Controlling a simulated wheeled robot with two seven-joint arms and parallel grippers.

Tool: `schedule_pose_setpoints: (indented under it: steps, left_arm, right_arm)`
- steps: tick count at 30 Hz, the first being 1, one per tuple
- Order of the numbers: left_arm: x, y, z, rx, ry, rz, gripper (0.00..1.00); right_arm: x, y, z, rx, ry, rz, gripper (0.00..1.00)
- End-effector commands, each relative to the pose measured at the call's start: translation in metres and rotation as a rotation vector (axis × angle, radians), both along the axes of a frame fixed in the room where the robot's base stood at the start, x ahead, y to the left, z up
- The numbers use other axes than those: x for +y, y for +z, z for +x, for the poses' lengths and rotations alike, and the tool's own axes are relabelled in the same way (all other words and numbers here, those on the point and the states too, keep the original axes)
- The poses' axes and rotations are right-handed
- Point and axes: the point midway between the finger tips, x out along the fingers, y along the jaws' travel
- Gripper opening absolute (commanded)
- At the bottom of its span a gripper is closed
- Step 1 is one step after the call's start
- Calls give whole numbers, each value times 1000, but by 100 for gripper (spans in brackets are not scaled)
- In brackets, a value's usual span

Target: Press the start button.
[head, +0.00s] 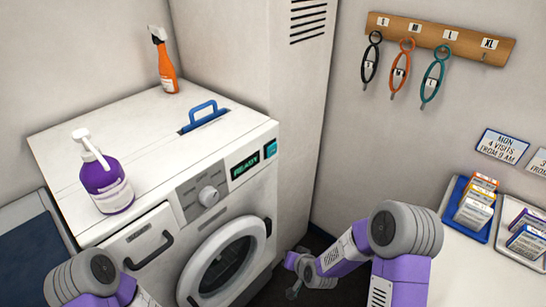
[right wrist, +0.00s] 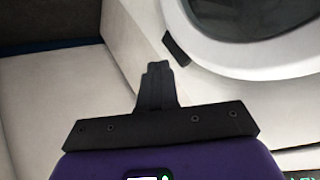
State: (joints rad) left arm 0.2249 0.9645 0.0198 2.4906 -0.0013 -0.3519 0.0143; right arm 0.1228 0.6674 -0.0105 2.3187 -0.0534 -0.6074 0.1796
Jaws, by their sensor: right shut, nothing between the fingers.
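The start button looks to be the teal square (head: 271,149) at the right end of the washer's front panel, beside the dark display (head: 245,165) reading READY. The white washer (head: 150,235) stands against the wall with its round door (head: 222,262) shut. My right gripper (right wrist: 157,68) is shut and empty. In the head view my right arm's wrist end is low, in front of and to the right of the washer door, well below the button and apart from it. Only my left arm's links show at the bottom left; its gripper is out of frame.
A purple pump bottle (head: 105,187), an orange spray bottle (head: 167,72) and a blue handle (head: 203,108) are on the washer top. A tall white cabinet (head: 285,90) stands right behind the washer. The counter at right holds boxes (head: 474,213).

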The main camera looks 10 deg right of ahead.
Motion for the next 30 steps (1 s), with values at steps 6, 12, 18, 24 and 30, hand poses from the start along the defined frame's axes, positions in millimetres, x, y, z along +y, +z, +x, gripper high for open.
schedule_pose_setpoints:
  steps: [6,12,18,24,30]
  left_arm:
    - [0,-23,0,0,0,0,43]
    - [0,-39,0,0,0,0,43]
    - [0,-48,0,0,0,0,43]
    - [0,-51,0,0,0,0,43]
    - [0,-50,0,0,0,0,43]
  right_arm:
    - [-26,89,71,-337,-102,18,0]
    - [-46,183,105,-623,-174,59,0]
    - [-59,250,112,-812,-212,96,0]
    - [-63,275,112,-880,-224,113,0]
    - [-63,276,112,-882,-224,113,0]
